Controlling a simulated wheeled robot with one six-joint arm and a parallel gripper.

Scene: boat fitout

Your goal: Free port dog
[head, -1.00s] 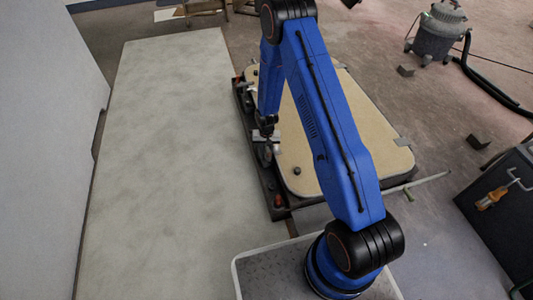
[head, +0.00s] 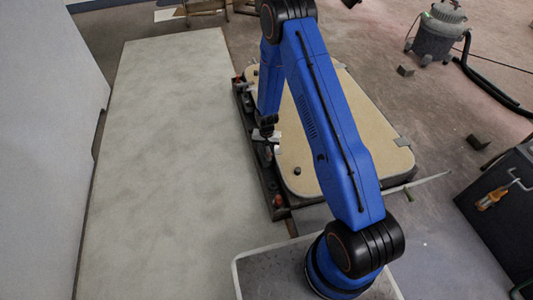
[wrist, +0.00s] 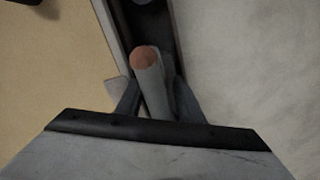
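A pale grey bar with a salmon-coloured end (wrist: 147,75), which looks like a dog handle, lies between my gripper's fingers (wrist: 158,98) in the wrist view. One dark finger stands on each side of it, very close. I cannot tell whether both fingers press on it. In the head view my gripper (head: 268,136) is down at the left edge of the hatch panel (head: 310,165), over the dark frame rail (head: 266,180). The arm partly hides this spot. Two orange-red parts sit on the rail, one near (head: 277,201) and one far (head: 238,80).
A long pale bench (head: 160,160) lies left of the rail and is clear. A dark cabinet (head: 505,205) with an orange-handled tool (head: 492,200) stands at right. A vacuum (head: 438,32) with a black hose and dark blocks (head: 478,142) are on the floor.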

